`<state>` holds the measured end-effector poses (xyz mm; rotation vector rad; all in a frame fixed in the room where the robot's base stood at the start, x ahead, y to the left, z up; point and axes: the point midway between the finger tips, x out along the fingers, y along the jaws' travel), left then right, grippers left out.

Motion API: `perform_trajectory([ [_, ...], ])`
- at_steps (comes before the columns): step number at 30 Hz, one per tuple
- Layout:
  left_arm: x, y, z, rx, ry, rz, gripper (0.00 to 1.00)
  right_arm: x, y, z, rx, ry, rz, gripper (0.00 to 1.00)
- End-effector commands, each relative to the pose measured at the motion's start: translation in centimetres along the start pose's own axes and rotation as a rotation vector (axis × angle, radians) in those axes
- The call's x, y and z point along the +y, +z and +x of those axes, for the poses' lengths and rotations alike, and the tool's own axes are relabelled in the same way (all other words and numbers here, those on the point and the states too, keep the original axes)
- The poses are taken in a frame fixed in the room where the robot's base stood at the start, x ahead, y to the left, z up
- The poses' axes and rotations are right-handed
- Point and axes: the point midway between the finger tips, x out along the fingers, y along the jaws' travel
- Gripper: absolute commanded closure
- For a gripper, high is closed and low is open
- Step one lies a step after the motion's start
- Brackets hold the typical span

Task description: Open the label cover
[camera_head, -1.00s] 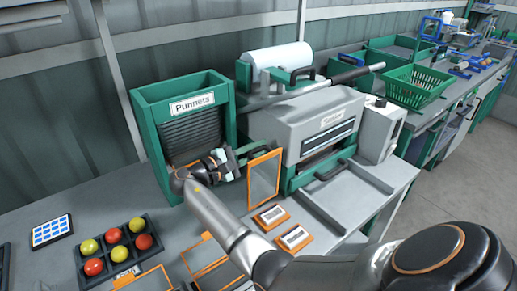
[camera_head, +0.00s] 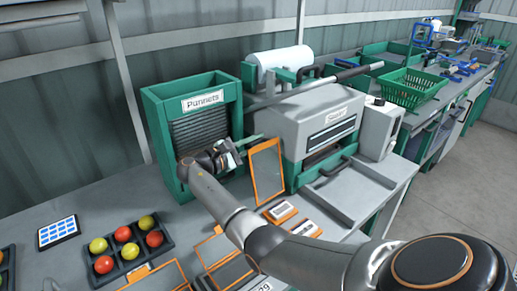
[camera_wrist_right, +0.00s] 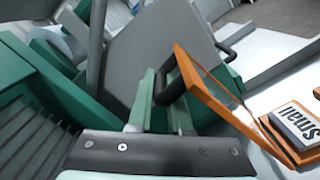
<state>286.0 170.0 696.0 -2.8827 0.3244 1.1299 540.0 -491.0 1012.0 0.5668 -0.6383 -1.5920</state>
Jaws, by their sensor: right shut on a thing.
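The label cover (camera_head: 266,172) is an orange-framed panel. It stands raised and nearly upright beside the two small label blocks (camera_head: 281,211). Its orange frame also shows in the right wrist view (camera_wrist_right: 215,100), with a black handle (camera_wrist_right: 163,92) on its edge. My right gripper (camera_head: 243,147) is at the left side of the cover. In the wrist view its green fingers (camera_wrist_right: 160,103) are shut around the handle. One block reads "Small" (camera_wrist_right: 299,124). My left gripper is in neither view.
The green Punnets dispenser (camera_head: 170,150) stands close behind my right gripper. The grey sealer (camera_head: 300,120) stands just right of the cover. A black tray of tomatoes (camera_head: 125,260) and a tablet (camera_head: 58,232) are at the front left. Two flat orange-framed panels (camera_head: 215,246) lie in front.

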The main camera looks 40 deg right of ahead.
Motion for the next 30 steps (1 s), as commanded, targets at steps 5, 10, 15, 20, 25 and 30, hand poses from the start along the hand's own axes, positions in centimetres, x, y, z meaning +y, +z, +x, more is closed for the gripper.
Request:
perform_trajectory([
  [5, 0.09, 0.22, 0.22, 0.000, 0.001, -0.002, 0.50, 0.08, -0.47, -0.07, 0.003, 0.000, -0.025, 1.00],
  [10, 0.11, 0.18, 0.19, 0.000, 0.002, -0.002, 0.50, 0.10, -0.45, -0.06, 0.004, -0.001, -0.024, 1.00],
  [15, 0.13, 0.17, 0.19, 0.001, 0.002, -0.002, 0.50, 0.10, -0.43, -0.05, 0.004, -0.001, -0.023, 0.72],
  [20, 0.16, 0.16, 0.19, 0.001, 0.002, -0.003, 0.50, 0.11, -0.41, -0.05, 0.003, -0.001, -0.023, 0.54],
  [25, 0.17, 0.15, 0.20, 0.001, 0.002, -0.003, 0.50, 0.11, -0.39, -0.05, 0.003, -0.001, -0.023, 0.53],
  [30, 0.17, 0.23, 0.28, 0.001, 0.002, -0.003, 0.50, 0.10, -0.44, -0.57, 0.004, -0.001, -0.022, 0.53],
])
